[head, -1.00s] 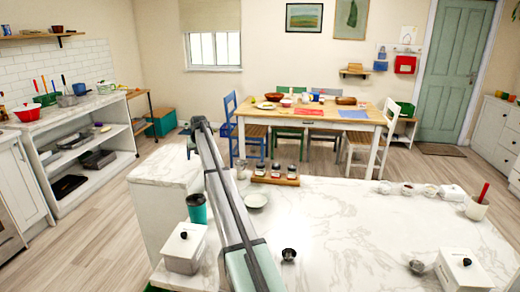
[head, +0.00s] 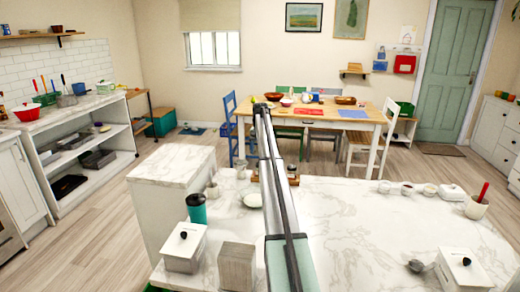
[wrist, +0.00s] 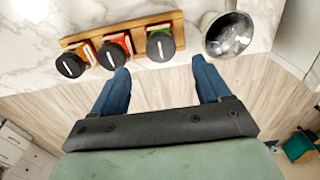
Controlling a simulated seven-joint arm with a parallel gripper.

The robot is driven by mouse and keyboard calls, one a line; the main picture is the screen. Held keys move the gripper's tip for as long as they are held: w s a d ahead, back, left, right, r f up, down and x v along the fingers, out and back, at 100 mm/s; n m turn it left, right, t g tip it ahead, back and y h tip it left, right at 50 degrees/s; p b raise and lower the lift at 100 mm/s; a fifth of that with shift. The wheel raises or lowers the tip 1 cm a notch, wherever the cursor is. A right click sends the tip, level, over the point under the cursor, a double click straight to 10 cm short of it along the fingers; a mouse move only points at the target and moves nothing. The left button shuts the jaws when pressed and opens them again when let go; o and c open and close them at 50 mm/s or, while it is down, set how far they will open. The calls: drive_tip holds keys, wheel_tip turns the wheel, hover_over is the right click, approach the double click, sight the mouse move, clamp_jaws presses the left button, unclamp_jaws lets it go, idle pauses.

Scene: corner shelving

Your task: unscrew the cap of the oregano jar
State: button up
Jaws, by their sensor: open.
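In the wrist view a wooden rack (wrist: 75,41) holds three jars with black caps: a left jar (wrist: 70,64), a middle jar (wrist: 111,55) and a right jar (wrist: 160,45). Their labels cannot be read, so I cannot tell which is the oregano jar. My gripper (wrist: 160,65) is open and empty, its two blue fingers spread wide. In the picture its fingertips lie just below the middle and right jars, apart from them. In the head view my arm hides most of the rack (head: 254,177) and the jars.
A metal cup (wrist: 229,33) stands right of the rack, close to the right finger. The counter right of my arm (head: 370,225) is largely clear.

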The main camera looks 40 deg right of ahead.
drive_tip(key=shift+f, duration=3.45)
drive_tip(key=c, duration=1.1)
drive_tip(key=shift+n, duration=2.3)
drive_tip(key=n, duration=0.2)
drive_tip(key=shift+n, duration=0.3)
drive_tip(key=shift+r+n, duration=0.1)
drive_tip(key=shift+n, duration=0.9)
drive_tip(key=shift+n, duration=2.3)
